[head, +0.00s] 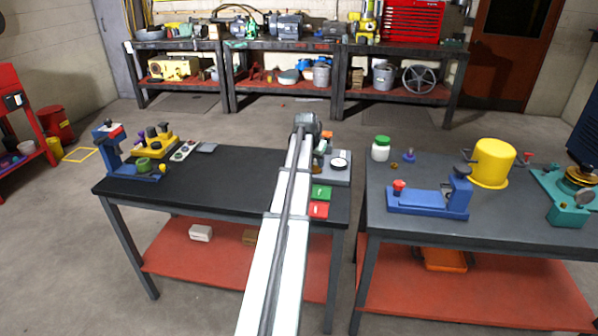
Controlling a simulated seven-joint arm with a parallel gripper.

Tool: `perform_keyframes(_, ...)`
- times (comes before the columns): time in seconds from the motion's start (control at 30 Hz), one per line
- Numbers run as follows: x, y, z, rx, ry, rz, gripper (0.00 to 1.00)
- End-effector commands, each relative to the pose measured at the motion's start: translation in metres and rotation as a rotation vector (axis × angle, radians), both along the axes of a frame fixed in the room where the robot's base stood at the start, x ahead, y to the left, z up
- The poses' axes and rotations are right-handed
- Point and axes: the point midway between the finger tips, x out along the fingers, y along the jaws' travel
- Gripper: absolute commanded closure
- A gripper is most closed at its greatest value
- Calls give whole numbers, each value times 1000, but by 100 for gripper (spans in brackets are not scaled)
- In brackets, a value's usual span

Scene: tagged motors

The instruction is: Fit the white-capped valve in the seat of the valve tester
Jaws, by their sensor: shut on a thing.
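My gripper (307,124) is at the far end of my outstretched arm, over the right part of the black-topped bench. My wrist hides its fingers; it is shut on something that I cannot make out. I cannot pick out the white-capped valve. A grey unit with a round white dial (340,163), which looks like the valve tester, stands at the bench's right end, just right of and below my gripper in the picture. My arm covers its left side, and I cannot see a seat. A small orange part (328,134) shows beside my gripper.
Green (321,192) and red (319,210) squares lie before the grey unit. A blue fixture (128,160) and a yellow rack with coloured knobs (155,146) stand at the left. The bench middle is clear. The right bench holds a green-lidded jar (381,149) and a yellow pot (491,165).

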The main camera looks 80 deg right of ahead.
Motion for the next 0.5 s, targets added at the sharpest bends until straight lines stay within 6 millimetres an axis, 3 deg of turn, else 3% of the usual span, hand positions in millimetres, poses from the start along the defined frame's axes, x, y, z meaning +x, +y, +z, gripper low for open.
perform_keyframes(0.03, 0, -27, 1, 1, 0, 10, 100)
perform_keyframes(0.2, 7, -67, 5, -1, -1, 65, 100)
perform_keyframes(0.3, 9, -76, 7, -1, 0, 103, 100)
perform_keyframes(0.5, 11, -75, 6, -1, -1, 156, 100)
